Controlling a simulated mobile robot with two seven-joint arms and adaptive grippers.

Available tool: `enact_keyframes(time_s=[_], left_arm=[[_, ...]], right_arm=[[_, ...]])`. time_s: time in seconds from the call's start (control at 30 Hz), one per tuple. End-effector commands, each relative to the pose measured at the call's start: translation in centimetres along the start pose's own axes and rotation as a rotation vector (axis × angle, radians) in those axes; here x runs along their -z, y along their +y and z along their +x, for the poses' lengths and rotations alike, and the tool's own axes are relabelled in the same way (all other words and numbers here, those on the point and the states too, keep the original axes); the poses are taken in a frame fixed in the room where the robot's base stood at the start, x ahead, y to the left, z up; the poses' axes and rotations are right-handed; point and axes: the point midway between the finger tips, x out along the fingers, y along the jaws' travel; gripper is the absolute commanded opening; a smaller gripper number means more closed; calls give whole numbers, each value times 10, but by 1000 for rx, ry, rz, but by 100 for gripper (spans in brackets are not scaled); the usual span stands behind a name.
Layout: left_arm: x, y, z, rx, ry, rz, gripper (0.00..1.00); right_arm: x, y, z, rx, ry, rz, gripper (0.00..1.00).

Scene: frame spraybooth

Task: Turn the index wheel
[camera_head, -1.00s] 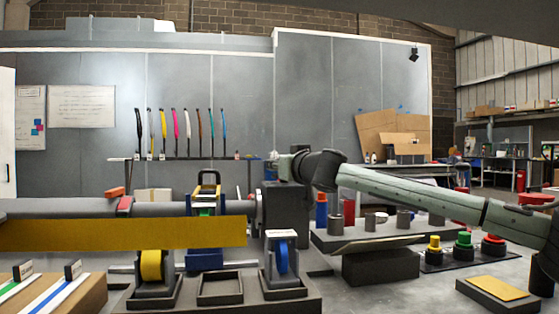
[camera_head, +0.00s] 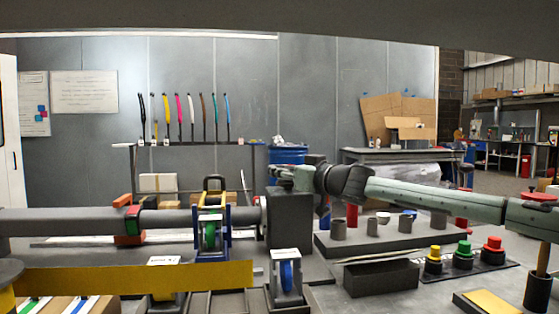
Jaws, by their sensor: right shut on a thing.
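A dark grey tube (camera_head: 170,221) runs in from the left to a dark upright block (camera_head: 291,222). A thin pale disc (camera_head: 263,214) at the tube's right end, beside the block, looks like the index wheel; much of it is hidden. My right arm comes in from the right. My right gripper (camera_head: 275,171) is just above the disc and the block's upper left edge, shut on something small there. It looks like the wheel's rim or handle, but the contact is too small to make out. My left gripper is not in view.
A blue clamp stand (camera_head: 197,240) holds the tube. A yellow bar (camera_head: 130,279) crosses in front. A dispenser with a blue roll (camera_head: 286,278) stands below the block. Right are a grey platform with cups (camera_head: 340,247), an open dark box (camera_head: 381,278) and coloured buttons (camera_head: 464,254).

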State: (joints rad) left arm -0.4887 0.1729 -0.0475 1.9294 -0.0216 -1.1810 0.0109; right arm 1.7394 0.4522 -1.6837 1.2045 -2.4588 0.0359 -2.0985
Motion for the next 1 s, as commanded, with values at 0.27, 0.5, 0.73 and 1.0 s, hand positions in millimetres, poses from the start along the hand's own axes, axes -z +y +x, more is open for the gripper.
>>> enact_keyframes(time_s=[0.27,0.5,0.73,1.0], left_arm=[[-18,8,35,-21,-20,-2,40],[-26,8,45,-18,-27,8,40],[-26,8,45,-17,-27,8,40],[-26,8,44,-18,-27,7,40]], right_arm=[[3,-5,0,136,0,-4,0],[1,-8,-1,226,0,-3,0],[1,-9,-1,264,1,-1,0],[0,-10,-1,268,0,1,0]])
